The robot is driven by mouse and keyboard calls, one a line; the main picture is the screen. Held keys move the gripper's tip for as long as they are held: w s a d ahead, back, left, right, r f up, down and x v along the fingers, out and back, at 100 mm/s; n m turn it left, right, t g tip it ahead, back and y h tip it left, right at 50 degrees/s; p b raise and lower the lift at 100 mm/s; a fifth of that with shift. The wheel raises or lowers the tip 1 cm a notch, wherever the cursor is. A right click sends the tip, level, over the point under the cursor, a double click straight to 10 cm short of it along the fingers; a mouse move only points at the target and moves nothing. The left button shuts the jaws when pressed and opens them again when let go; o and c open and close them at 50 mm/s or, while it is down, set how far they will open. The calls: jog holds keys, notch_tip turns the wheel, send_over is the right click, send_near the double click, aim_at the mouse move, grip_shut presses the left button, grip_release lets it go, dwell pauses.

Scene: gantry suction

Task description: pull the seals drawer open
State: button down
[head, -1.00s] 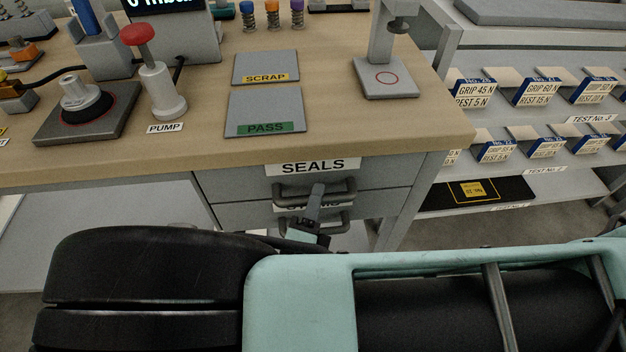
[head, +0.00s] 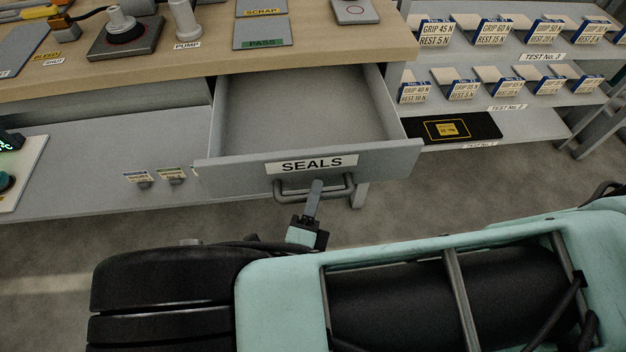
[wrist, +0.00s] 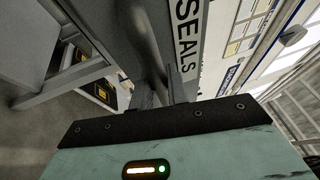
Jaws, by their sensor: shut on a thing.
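The seals drawer (head: 304,166) is grey, with a white SEALS label on its front, and stands well out from under the bench top. Its inside (head: 300,112) looks empty in the part that shows. Its grey bar handle (head: 345,190) is on the front below the label. My gripper (head: 316,187) is shut on the handle near its middle. In the wrist view the fingers (wrist: 163,92) meet the handle bar (wrist: 150,45) beside the SEALS label (wrist: 187,38). The exact contact is partly hidden.
The wooden bench top (head: 330,55) holds a PASS plate (head: 261,34) and a pump post (head: 185,18). A shelf rack (head: 520,70) with labelled bins and a black mat (head: 455,129) stands to the right. Bare floor lies in front of the drawer.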

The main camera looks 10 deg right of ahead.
jog(key=shift+s, duration=2.3)
jog(key=c, duration=1.4)
grip_release()
jog(key=shift+o, duration=0.2)
jog(key=shift+a, duration=0.1)
